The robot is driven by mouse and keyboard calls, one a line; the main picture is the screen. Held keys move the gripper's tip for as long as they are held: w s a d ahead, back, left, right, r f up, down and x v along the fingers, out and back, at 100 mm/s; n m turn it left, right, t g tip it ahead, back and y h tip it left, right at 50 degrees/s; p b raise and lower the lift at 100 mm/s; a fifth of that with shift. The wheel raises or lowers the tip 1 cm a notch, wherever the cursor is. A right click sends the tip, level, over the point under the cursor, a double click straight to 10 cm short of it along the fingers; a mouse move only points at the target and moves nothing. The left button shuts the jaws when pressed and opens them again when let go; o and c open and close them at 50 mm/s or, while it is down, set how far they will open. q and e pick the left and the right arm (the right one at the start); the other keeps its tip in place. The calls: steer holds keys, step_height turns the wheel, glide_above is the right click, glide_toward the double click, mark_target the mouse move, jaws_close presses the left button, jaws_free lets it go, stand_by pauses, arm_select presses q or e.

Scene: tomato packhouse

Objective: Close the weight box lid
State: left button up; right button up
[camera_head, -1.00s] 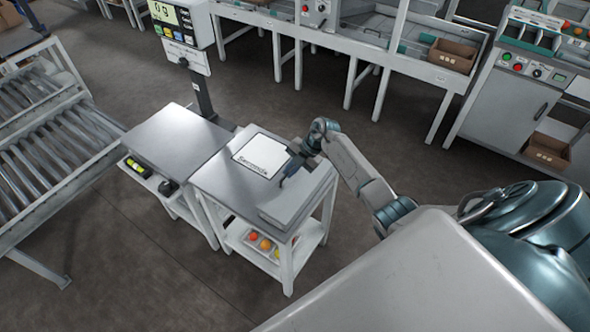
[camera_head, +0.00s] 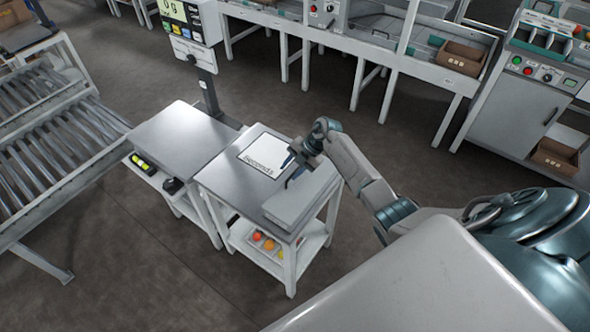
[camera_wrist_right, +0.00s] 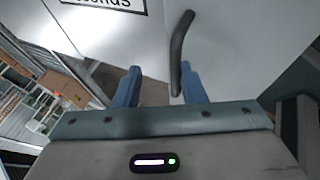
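The weight box (camera_head: 300,200) is a pale grey, flat-topped box at the near right edge of the small grey table (camera_head: 226,178). How far its lid is open is hard to tell. In the right wrist view, a dark bar handle (camera_wrist_right: 178,45) stands out on a pale panel (camera_wrist_right: 225,40). My right gripper (camera_head: 291,170) is over the box's far left side. In the wrist view my right gripper (camera_wrist_right: 160,85) is open, two blue fingers apart. The handle's lower end shows between them, nearer the right finger; I see no grip on it. My left gripper is not in view.
A sign reading "Seconds" (camera_head: 262,155) lies on the table beside the box. Coloured fruit (camera_head: 268,243) sits on the shelf below. A second grey table (camera_head: 183,138) and a scale display post (camera_head: 207,95) stand left. Floor is clear to the right of the table.

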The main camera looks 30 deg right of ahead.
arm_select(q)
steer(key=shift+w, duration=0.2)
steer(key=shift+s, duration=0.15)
arm_select(e)
steer(key=shift+s+d, duration=0.1)
steer(key=shift+d, duration=0.1)
steer(key=shift+s+d+r, duration=0.1)
steer(key=shift+d+r, duration=0.1)
steer(key=shift+r, duration=0.1)
arm_select(q)
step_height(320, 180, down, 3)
steer(key=b, duration=0.2)
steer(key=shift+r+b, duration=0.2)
steer(key=shift+b, duration=0.1)
arm_select(e)
steer(key=v, duration=1)
steer(key=shift+a, duration=0.1)
